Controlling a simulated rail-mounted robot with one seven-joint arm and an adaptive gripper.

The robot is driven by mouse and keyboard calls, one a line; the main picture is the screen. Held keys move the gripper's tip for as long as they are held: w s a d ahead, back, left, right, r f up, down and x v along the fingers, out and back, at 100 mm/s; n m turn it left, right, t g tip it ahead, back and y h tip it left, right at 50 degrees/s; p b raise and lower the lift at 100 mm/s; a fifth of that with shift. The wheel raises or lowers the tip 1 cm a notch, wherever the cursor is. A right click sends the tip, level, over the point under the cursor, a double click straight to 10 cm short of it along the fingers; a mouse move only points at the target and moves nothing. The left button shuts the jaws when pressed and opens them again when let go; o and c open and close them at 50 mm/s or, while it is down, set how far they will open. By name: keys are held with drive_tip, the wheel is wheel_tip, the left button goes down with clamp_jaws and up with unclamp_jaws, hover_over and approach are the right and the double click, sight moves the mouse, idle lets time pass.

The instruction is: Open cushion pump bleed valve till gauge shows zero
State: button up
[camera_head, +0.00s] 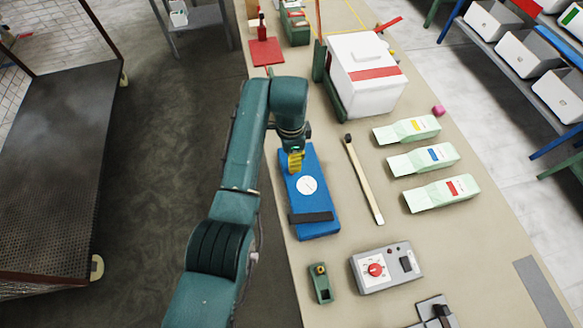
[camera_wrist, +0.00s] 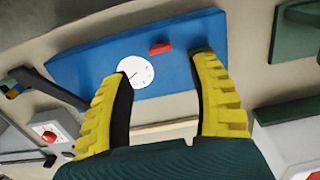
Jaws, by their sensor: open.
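The blue cushion pump (camera_head: 318,228) lies flat on the bench, with a black bar (camera_head: 311,217) across its near end. Its round white gauge (camera_head: 306,185) faces up; the dial is too small to read. In the wrist view the gauge (camera_wrist: 140,69) sits on the blue pump body (camera_wrist: 80,68), with a small red lever (camera_wrist: 160,48), likely the bleed valve, beside it. My gripper (camera_head: 296,161) is over the pump's far end, where it hides the red part in the head view. In the wrist view its yellow fingers (camera_wrist: 164,72) are open and apart, with the red lever beyond and between the fingertips.
A wooden-handled tool (camera_head: 364,180) lies right of the pump. Pale green bags (camera_head: 424,159) lie further right. A grey control box (camera_head: 385,268) and small green box (camera_head: 320,284) stand nearer. A white press box (camera_head: 365,75) stands behind. Bare bench lies between them.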

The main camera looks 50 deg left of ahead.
sight(307, 186)
wheel_tip(307, 186, down, 7)
drive_tip(key=shift+f+b, duration=0.2)
drive_tip(key=shift+b, duration=0.25)
clamp_jaws()
